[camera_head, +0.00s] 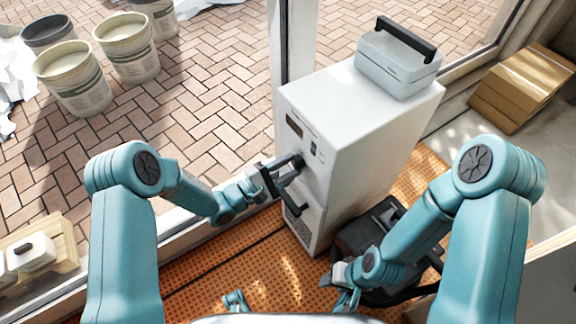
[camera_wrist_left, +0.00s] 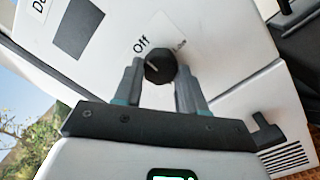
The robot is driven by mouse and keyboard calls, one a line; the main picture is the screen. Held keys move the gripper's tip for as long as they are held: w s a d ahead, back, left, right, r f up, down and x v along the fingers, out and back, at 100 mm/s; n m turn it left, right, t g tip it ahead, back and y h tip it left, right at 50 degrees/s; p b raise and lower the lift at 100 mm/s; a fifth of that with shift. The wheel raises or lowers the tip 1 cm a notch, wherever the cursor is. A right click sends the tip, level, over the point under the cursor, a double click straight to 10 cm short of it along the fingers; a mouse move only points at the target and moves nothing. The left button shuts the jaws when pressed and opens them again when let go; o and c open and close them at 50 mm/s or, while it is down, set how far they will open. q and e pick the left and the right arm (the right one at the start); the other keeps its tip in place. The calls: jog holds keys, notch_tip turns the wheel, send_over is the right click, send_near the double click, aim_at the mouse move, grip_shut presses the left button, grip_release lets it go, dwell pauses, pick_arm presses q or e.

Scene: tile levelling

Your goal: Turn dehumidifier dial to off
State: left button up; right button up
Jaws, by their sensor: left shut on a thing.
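The dehumidifier (camera_head: 350,125) is a tall white cabinet standing by the window frame. Its black dial (camera_wrist_left: 160,62) is on the front face, below a printed "Off" label (camera_wrist_left: 140,45) in the left wrist view. A pale pointer line on the dial slants toward the upper left there. A second label beside "Off" is too blurred to read. My left gripper (camera_head: 294,163) is shut on the dial, with one finger on each side of it. My right gripper (camera_head: 346,292) hangs low right of the cabinet; its jaws are too small to read.
A grey-blue case (camera_head: 398,65) with a black handle sits on the cabinet's top. A black object (camera_head: 385,225) stands on the orange mat (camera_head: 265,265) right of the cabinet. Cardboard boxes (camera_head: 520,85) lie at the far right. Several buckets (camera_head: 75,85) stand on the paving outside.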

dwell(0.5)
pick_arm(q)
jog(key=o, duration=1.1)
jog(key=shift+c, duration=0.2)
jog(key=p+v, duration=0.2)
jog(key=v, duration=1.4)
jog(key=shift+a, duration=0.2)
